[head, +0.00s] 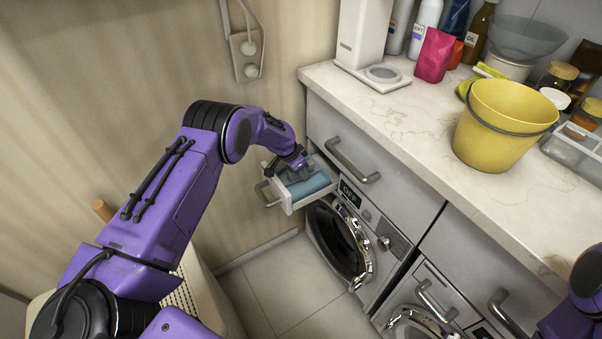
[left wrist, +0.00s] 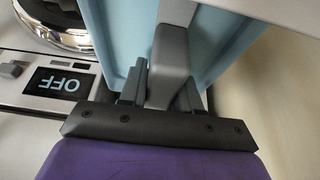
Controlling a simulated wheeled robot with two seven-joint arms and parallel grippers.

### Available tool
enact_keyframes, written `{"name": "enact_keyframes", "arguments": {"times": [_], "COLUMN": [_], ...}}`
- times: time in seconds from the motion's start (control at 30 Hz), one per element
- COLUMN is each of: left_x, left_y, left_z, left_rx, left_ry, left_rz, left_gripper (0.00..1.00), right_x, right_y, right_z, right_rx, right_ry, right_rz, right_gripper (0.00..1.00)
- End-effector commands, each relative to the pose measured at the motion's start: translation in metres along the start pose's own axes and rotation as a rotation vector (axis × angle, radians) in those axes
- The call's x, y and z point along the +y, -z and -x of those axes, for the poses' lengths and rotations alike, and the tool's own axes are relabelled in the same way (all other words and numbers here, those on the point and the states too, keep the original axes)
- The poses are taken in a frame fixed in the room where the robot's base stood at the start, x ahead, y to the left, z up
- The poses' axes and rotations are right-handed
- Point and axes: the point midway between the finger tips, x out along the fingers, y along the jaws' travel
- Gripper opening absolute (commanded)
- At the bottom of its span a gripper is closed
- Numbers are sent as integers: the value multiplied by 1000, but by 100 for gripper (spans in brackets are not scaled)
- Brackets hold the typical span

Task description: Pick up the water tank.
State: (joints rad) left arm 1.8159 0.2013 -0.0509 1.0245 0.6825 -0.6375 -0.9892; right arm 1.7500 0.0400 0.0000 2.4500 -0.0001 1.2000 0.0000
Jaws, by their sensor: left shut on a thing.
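The water tank (head: 309,186) is a light blue box with a grey handle. It sits in the pulled-out white drawer (head: 288,210) at the upper left of the washing machine. My left gripper (head: 299,173) reaches down over the tank and is shut on its grey handle. In the left wrist view, the fingers (left wrist: 159,95) are on both sides of the grey handle, with the blue tank (left wrist: 125,38) around it. At the right edge of the head view only part of my right arm shows, and its gripper is out of view.
The washer (head: 341,240) below has a display reading OFF. A marble counter (head: 420,125) above holds a yellow bucket (head: 497,130), a white dispenser (head: 362,35), a pink pouch (head: 434,55) and several bottles. Tiled floor (head: 285,285) is clear.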

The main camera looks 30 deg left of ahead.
Motion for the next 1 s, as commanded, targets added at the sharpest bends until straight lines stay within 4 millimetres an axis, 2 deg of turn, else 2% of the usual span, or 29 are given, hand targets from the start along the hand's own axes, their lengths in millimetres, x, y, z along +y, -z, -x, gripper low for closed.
{"name": "enact_keyframes", "arguments": {"times": [0.6, 1.0], "left_x": [-1, -1], "left_y": [34, 42], "left_z": [79, 104], "left_rx": [4, 2], "left_ry": [2, 2], "left_rz": [0, 1], "left_gripper": [0, 0], "right_x": [0, 0], "right_y": [0, -1], "right_z": [-1, -2], "right_rx": [0, 0], "right_ry": [0, 0], "right_rz": [0, 0], "right_gripper": [43, 43]}}
